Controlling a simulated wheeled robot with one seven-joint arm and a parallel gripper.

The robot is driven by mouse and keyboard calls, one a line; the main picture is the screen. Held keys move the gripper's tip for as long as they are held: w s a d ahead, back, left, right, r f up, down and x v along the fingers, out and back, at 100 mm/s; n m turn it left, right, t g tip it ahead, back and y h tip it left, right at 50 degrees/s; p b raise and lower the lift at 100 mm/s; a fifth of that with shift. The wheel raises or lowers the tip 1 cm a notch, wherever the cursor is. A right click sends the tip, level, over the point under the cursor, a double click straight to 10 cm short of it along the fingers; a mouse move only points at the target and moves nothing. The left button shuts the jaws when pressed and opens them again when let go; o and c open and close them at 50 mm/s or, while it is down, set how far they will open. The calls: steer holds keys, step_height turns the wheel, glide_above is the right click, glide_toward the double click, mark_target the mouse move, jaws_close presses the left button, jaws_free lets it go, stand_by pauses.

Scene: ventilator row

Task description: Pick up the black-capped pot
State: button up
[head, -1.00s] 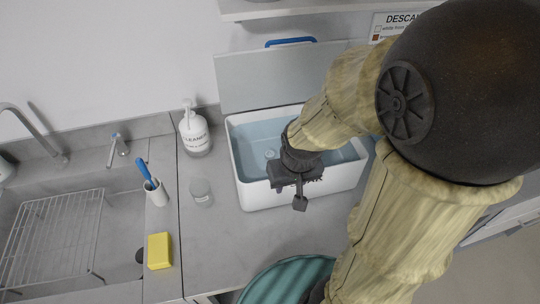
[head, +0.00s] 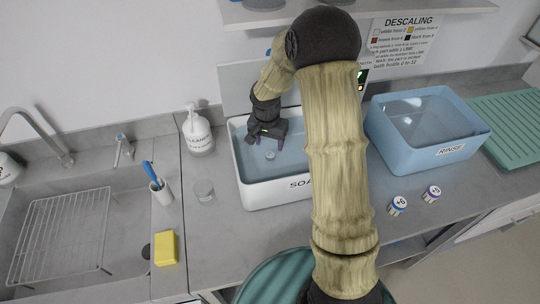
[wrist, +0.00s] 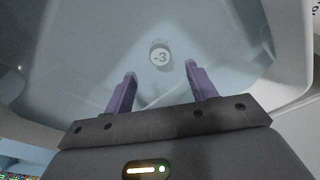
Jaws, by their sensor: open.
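A small pot (wrist: 160,56) marked "-3" lies in the white soak tub (head: 250,198), under bluish liquid. Its top is pale with a greyish rim; I cannot tell for sure that the cap is black. The pot also shows in the head view (head: 270,155). My gripper (head: 266,145) is over the tub, pointing down into it. In the wrist view, my gripper (wrist: 161,72) has its two purple fingers apart with nothing between them. The pot is beyond the fingertips, about midway between them and not touched.
Two pots marked "+6" (head: 398,205) and "+3" (head: 432,193) stand on the counter below the blue rinse tub (head: 440,155). The tub's walls surround my gripper.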

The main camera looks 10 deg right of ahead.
mark_target(270, 154)
steer(key=shift+w+f, duration=0.15)
steer(key=shift+w, duration=0.1)
steer(key=shift+w+f, duration=0.1)
steer(key=shift+f, duration=1.05)
steer(key=shift+d+p, duration=0.1)
steer(key=shift+p, duration=0.2)
steer(key=shift+f+p, duration=0.4)
steer(key=shift+f, duration=0.25)
steer(key=shift+w+d+f+p, duration=0.1)
steer(key=shift+f+p, duration=0.15)
steer(key=shift+f, duration=0.7)
steer(key=shift+w+d+f+p, duration=0.1)
steer(key=shift+f+p, duration=0.15)
steer(key=shift+f, duration=0.7)
